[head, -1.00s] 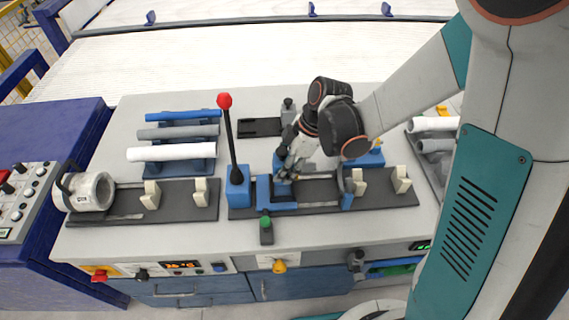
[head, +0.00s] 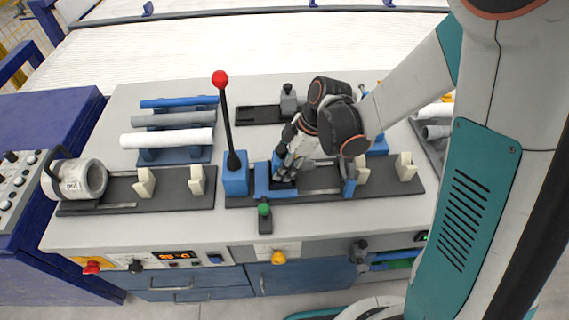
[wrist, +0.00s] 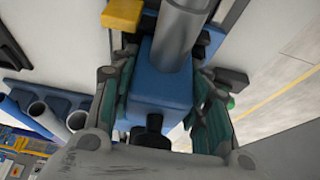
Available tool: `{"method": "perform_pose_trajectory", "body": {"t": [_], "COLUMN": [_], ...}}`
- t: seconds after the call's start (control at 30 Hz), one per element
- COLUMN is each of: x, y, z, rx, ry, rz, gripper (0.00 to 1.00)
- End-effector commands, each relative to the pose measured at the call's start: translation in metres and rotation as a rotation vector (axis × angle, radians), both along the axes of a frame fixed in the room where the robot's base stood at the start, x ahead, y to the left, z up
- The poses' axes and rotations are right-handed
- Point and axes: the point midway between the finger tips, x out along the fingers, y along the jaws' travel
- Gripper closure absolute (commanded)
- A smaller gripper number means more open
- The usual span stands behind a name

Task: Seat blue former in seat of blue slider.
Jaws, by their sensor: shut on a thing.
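My gripper (head: 286,176) reaches down over the blue slider (head: 262,186) on the dark rail in the middle of the bench. In the wrist view my gripper (wrist: 163,80) is shut on the blue former (wrist: 158,98), a blue block with a grey cylinder standing out of it. A finger lies on each side of the block. In the head view part of the blue former (head: 277,163) shows beside the fingers, at the slider's opening. My fingers hide most of it, so I cannot tell whether it touches the slider's seat.
A blue lever block (head: 235,181) with a tall red-knobbed lever stands just left of the slider. A green-knobbed post (head: 264,216) stands in front. Pipes lie on a rack (head: 172,153) at the back left. Cream stops (head: 196,181) flank the rails.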

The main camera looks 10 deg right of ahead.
Motion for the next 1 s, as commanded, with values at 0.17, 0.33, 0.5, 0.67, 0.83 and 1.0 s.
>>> {"method": "perform_pose_trajectory", "body": {"t": [0.17,0.33,0.5,0.67,0.83,1.0], "x": [-0.003,-0.004,-0.003,-0.003,-0.002,-0.002], "y": [-0.002,-0.002,-0.003,-0.002,-0.003,-0.007], "z": [-0.007,-0.008,-0.007,-0.006,-0.004,0.008], "rx": [-0.011,-0.012,-0.011,-0.01,-0.009,-0.008], "ry": [0.003,0.004,0.003,0.003,0.002,0.002], "rz": [0.003,0.005,0.003,0.002,0.002,0.001], "gripper": [0.98,0.37,0.34,0.34,0.34,0.34]}}
